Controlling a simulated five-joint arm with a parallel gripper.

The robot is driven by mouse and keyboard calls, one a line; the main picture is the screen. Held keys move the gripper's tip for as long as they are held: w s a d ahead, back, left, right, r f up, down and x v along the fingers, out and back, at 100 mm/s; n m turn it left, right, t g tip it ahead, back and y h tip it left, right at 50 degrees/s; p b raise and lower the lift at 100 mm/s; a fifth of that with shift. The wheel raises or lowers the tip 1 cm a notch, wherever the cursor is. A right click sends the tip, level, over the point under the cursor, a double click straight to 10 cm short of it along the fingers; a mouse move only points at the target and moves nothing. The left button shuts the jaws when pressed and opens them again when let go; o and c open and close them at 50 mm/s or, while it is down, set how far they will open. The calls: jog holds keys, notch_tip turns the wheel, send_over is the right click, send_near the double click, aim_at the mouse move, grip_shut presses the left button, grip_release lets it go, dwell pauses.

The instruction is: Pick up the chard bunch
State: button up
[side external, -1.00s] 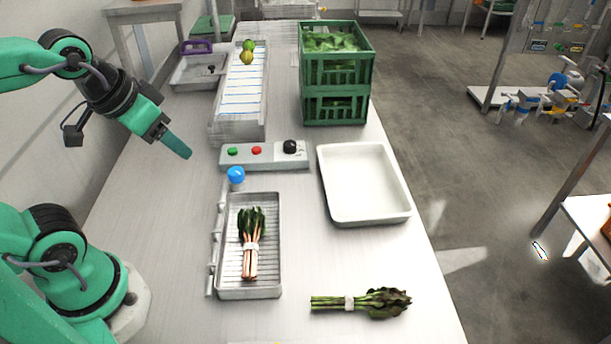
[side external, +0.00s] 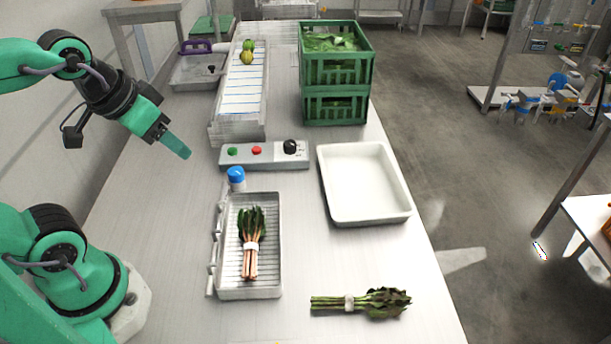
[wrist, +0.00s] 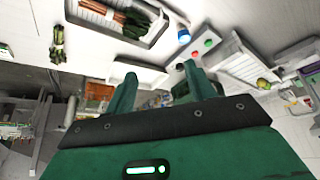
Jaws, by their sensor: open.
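The chard bunch (side external: 251,243), with pink-orange stems, dark green leaves and a pale band, lies in a grey ribbed tray (side external: 276,285). Its leaves point to the back of the table. In the wrist view the chard bunch (wrist: 141,22) shows at the top, partly cut off. My gripper (side external: 180,150) is held up at the left, well back from the chard and apart from it. In the wrist view my gripper (wrist: 160,70) has its two fingers apart with nothing held between them.
A green-stemmed bunch (side external: 360,302) lies on the bare table at front right. A white basin (side external: 408,215), a button panel (side external: 265,163), a blue-capped piece (side external: 236,178) and a green crate (side external: 336,105) stand around. The table left of the ribbed tray is clear.

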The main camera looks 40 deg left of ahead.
jog(key=w+d+f+n+g, duration=0.3)
jog(key=w+d+f+n, duration=0.1)
jog(key=d+f, duration=0.15)
jog(key=n+g, duration=0.2)
jog(key=n, duration=0.2)
send_over(250, 239)
notch_tip(250, 239, down, 9)
jog(key=shift+s+r, duration=0.1)
jog(key=shift+r, duration=0.05)
jog(key=shift+d+f+n+g, duration=0.3)
jog(key=shift+d+f+n, duration=0.05)
jog(key=shift+f+n, duration=0.2)
jog(key=shift+f, duration=1.3)
jog(key=shift+a+f, duration=0.1)
jog(key=shift+a+f, duration=0.15)
jog(key=shift+f, duration=1.1)
jog(key=shift+a+f, duration=0.1)
jog(key=shift+f, duration=1.15)
